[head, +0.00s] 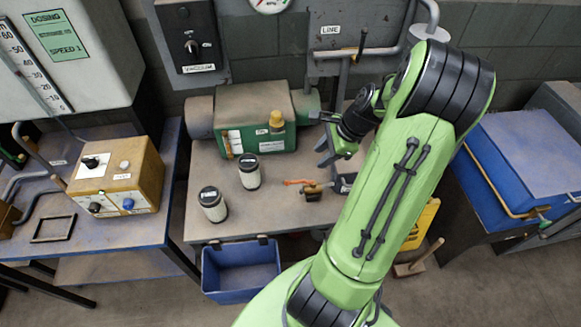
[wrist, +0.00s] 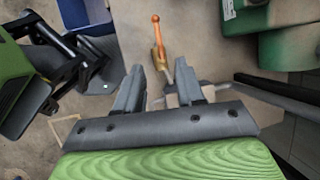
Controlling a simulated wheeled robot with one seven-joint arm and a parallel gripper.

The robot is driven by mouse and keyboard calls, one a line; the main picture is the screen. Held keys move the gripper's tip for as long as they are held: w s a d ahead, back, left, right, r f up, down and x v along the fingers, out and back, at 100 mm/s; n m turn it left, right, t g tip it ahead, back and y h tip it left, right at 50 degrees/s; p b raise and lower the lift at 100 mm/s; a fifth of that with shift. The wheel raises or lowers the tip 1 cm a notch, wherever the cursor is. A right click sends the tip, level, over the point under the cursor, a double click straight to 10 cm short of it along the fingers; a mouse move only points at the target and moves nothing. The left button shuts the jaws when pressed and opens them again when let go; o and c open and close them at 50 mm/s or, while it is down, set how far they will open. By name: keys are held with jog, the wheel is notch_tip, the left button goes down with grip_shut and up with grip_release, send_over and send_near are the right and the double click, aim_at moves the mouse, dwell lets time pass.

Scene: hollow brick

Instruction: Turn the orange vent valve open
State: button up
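The orange vent valve handle (head: 298,182) is a short lever on a brass valve body (head: 312,191), at the front right of the middle workbench. A grey fitting joins the body to a dark block on its right. In the wrist view the orange handle (wrist: 156,32) lies beyond the fingertips, with the brass body (wrist: 158,58) at its near end. My gripper (head: 327,140) is above and behind the valve in the head view. In the wrist view my gripper (wrist: 158,78) has its fingers apart with nothing held, and the handle is clear of them.
Two dark-lidded jars (head: 249,172) (head: 213,204) stand left of the valve. A blue bin (head: 240,268) hangs at the bench's front. A grey pipe (head: 362,51) runs along the wall near my arm.

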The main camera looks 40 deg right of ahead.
aim_at(299, 182)
jog(key=b+x, duration=0.2)
jog(key=x, duration=1.3)
jog(key=shift+s+a+f, duration=0.1)
jog(key=shift+s+a, duration=0.05)
jog(key=shift+a, duration=0.05)
jog(key=shift+s, duration=0.1)
jog(key=shift+c, duration=0.3)
grip_shut()
